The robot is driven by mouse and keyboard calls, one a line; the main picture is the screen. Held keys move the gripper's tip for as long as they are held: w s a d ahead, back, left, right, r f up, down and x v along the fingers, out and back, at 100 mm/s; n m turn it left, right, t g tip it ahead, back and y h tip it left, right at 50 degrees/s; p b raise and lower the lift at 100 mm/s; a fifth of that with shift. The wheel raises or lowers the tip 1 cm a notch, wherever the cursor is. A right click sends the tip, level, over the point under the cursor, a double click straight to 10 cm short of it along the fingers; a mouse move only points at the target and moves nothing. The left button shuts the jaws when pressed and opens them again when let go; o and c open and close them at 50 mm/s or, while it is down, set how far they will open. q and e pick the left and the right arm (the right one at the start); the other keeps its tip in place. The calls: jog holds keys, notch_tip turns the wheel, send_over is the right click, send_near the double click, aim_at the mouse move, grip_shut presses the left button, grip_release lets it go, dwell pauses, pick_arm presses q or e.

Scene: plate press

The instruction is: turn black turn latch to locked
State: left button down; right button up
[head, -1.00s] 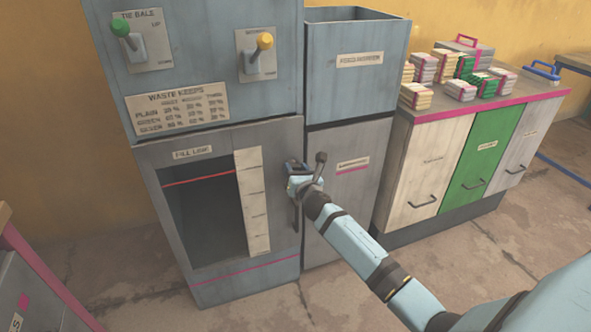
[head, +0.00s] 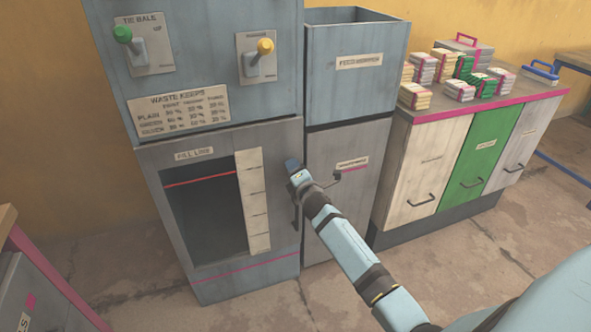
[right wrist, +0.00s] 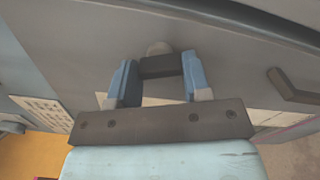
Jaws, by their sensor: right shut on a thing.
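My right gripper (head: 293,168) is at the upper right edge of the press's lower grey door (head: 284,238). In the right wrist view its two blue fingers stand either side of the black turn latch (right wrist: 160,67), and the gripper is shut on it. The latch lies crosswise between the fingers in that view, with a rounded grey piece just beyond it. In the head view the latch is hidden behind the gripper, so its angle on the door cannot be told there. My left gripper is not in view.
A black vertical door handle (head: 296,216) is just below the gripper; it also shows in the right wrist view (right wrist: 293,88). The feed hopper cabinet (head: 357,75) stands close on the right. A counter with bundles (head: 487,98) stands farther right. Floor in front is clear.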

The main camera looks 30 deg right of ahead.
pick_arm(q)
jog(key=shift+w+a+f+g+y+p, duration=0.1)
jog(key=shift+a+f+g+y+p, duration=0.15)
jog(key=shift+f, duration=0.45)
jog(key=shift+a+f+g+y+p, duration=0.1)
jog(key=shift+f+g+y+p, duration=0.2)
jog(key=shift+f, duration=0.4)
pick_arm(e)
jog(key=shift+m, duration=2.3)
jog(key=o, duration=0.9)
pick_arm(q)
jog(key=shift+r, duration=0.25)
